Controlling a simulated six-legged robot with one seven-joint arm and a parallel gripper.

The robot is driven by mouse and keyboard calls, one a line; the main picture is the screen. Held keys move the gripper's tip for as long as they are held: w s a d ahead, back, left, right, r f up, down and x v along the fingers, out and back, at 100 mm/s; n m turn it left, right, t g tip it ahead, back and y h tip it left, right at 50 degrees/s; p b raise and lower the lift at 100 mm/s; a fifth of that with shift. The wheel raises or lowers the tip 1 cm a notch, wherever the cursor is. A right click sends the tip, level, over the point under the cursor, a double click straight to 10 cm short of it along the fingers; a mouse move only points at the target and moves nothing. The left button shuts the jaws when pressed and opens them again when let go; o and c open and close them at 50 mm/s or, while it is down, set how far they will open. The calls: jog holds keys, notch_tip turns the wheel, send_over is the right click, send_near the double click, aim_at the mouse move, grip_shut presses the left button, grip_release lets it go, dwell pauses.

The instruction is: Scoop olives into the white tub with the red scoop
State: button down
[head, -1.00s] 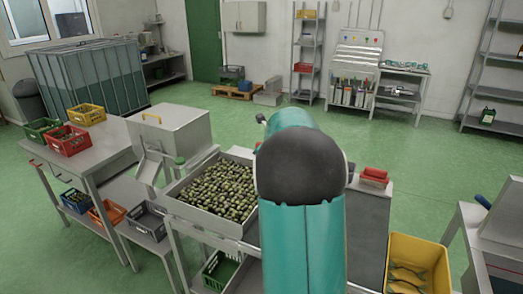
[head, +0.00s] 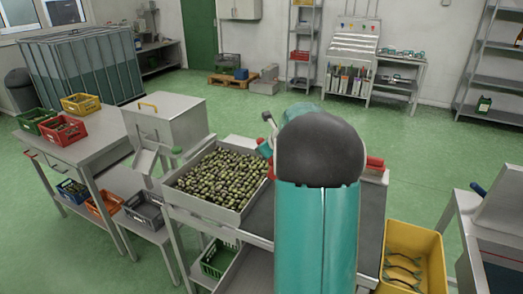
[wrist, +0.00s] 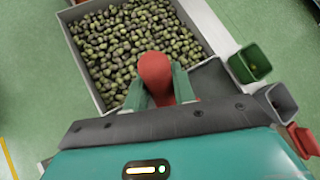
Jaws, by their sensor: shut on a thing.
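Olives (head: 215,178) fill a shallow grey tray (head: 205,198) on the left part of the metal cart; the tray also shows in the wrist view (wrist: 84,62). My gripper (wrist: 158,88) is shut on the red scoop (wrist: 155,72), and the scoop's rounded red part shows between the green fingers. In the wrist view it overlaps the tray's near edge; I cannot tell its height or whether it touches olives. In the head view my arm hides most of the gripper and scoop. I cannot make out a plainly white tub.
In the wrist view, a green container (wrist: 250,62), a grey one (wrist: 277,103) and a red one (wrist: 304,140) line the cart's edge. A yellow crate (head: 432,240) stands at right. A metal hopper (head: 165,120) and a side table (head: 60,145) with crates stand left.

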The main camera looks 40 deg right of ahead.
jog(key=shift+s+d+r+t, duration=0.3)
jog(key=shift+s+r, duration=0.1)
jog(key=shift+r, duration=0.15)
jog(key=shift+s+d+r+t, duration=0.3)
jog(key=shift+s+r, duration=0.1)
jog(key=shift+r, duration=0.1)
jog(key=s+d+m+t, duration=0.3)
jog(key=s+d+t, duration=0.2)
jog(key=s, duration=0.4)
jog(key=s+d+m+t, duration=0.4)
jog(key=s+d+t, duration=0.2)
jog(key=s, duration=0.3)
jog(key=shift+s+r+m, duration=0.3)
jog(key=shift+s, duration=0.05)
dwell(0.6)
dwell(1.6)
